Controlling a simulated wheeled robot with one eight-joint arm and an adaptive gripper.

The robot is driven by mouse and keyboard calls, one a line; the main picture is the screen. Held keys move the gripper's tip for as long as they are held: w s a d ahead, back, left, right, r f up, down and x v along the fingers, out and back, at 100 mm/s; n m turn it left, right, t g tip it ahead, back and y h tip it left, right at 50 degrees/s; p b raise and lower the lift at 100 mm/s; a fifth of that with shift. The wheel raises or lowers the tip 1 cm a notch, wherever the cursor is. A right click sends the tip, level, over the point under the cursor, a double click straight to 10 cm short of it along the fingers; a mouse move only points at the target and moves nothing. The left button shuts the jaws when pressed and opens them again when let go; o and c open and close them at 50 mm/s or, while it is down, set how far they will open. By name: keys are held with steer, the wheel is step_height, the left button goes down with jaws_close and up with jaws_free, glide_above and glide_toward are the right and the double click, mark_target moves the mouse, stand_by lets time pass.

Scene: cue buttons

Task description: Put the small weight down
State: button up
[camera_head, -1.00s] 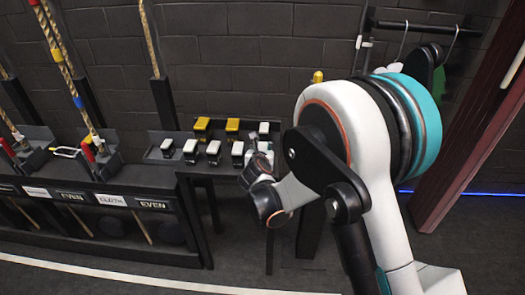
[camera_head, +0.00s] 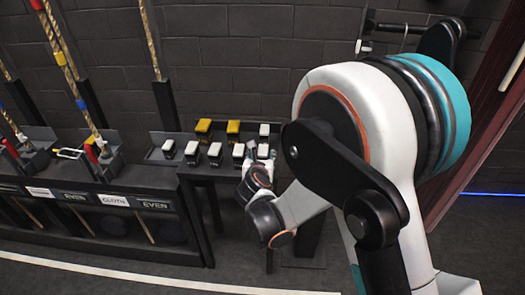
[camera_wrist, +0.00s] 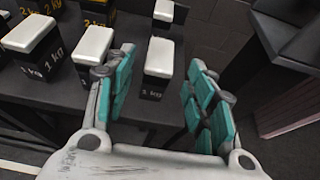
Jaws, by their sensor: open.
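Several small weights with white tops and black "1 kg" bodies stand on a dark stand (camera_head: 178,153). In the wrist view one white-topped weight (camera_wrist: 159,58) stands upright between the spread teal pads of my gripper (camera_wrist: 157,76), with gaps on both sides. My gripper is open and holds nothing. In the head view my gripper (camera_head: 259,172) is at the right end of the stand, where it partly hides the weights. Other white-topped weights stand left of the gripper, one at the stand's left end (camera_head: 168,149).
Yellow-topped weights marked 2 kg (camera_head: 233,127) stand in the back row. Another white-topped weight (camera_wrist: 95,44) is close beside the left finger. Ropes rise from a dark bench (camera_head: 110,180) at the left. Floor in front is clear.

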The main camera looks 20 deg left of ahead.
steer(key=p+v, duration=0.1)
steer(key=v, duration=0.4)
steer(key=shift+d, duration=0.1)
